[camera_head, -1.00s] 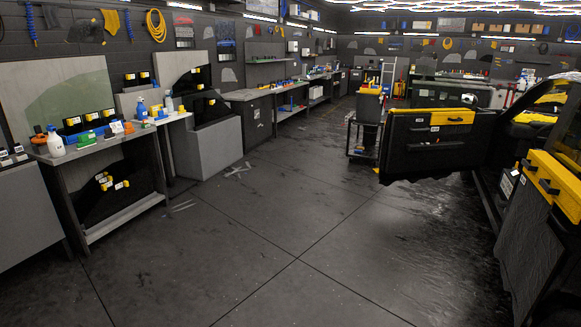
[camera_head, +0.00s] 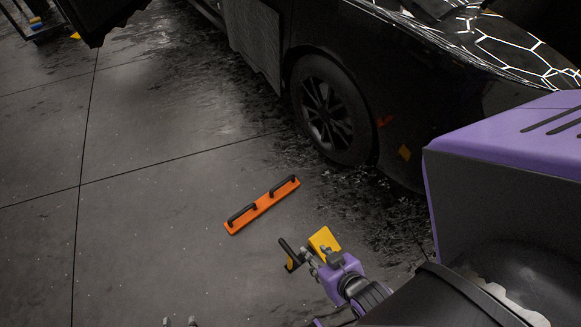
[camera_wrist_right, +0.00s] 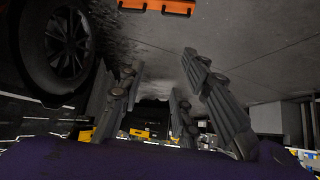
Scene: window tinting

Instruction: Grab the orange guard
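The orange guard (camera_head: 262,205) is a long flat bar with two black handles on top. Small grey tips at the bottom edge of the head view, perhaps my left gripper (camera_head: 180,321), are too cut off to read.
A black car stands at the upper right, its wheel (camera_head: 330,108) close beyond the guard. A grey panel (camera_head: 254,38) hangs along its side. A dark cart base (camera_head: 42,24) is at the top left. The floor left of the guard is clear.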

